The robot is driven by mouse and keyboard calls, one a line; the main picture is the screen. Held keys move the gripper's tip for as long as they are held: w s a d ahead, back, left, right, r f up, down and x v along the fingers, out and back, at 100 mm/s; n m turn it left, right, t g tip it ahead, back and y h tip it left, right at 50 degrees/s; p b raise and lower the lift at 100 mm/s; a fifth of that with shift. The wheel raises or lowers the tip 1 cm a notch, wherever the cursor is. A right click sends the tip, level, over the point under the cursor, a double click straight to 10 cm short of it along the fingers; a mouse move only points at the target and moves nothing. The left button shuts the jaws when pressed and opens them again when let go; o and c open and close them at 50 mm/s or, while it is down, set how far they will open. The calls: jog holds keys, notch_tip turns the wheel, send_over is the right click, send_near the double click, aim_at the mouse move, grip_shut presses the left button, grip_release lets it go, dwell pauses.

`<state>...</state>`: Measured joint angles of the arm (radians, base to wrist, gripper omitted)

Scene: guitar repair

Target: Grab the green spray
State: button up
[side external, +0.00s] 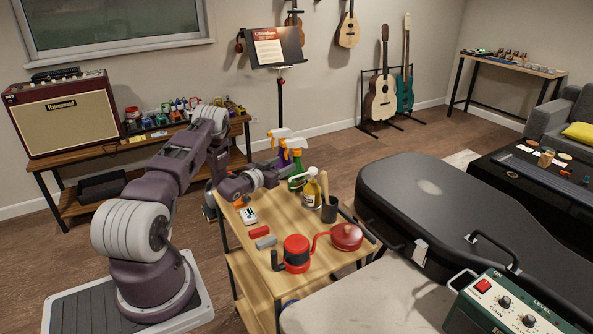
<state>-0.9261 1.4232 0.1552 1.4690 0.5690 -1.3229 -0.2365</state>
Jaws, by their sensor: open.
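A green spray bottle (297,180) with a light trigger head stands at the back of the wooden cart (284,217). My gripper (284,170) is at the back left of the cart, level and pointing right toward the green bottle. It is open, with its fingers close to the left side of the bottle. The trigger heads and bottles overlap the fingertips, so I cannot tell whether they touch the bottle.
A yellow bottle (312,190) and a dark cup (329,208) stand just right of the green bottle. A black guitar case (450,215) lies to the right.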

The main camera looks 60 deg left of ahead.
aim_at(294, 160)
jog(key=shift+w+d+r+t, duration=0.25)
jog(key=shift+w+d+t, duration=0.45)
jog(key=shift+d, duration=0.15)
jog(key=x, duration=0.4)
jog(key=shift+w+a+r, duration=0.1)
jog(key=shift+w+a, duration=0.1)
jog(key=shift+w, duration=0.15)
jog(key=shift+c, duration=0.2)
grip_shut()
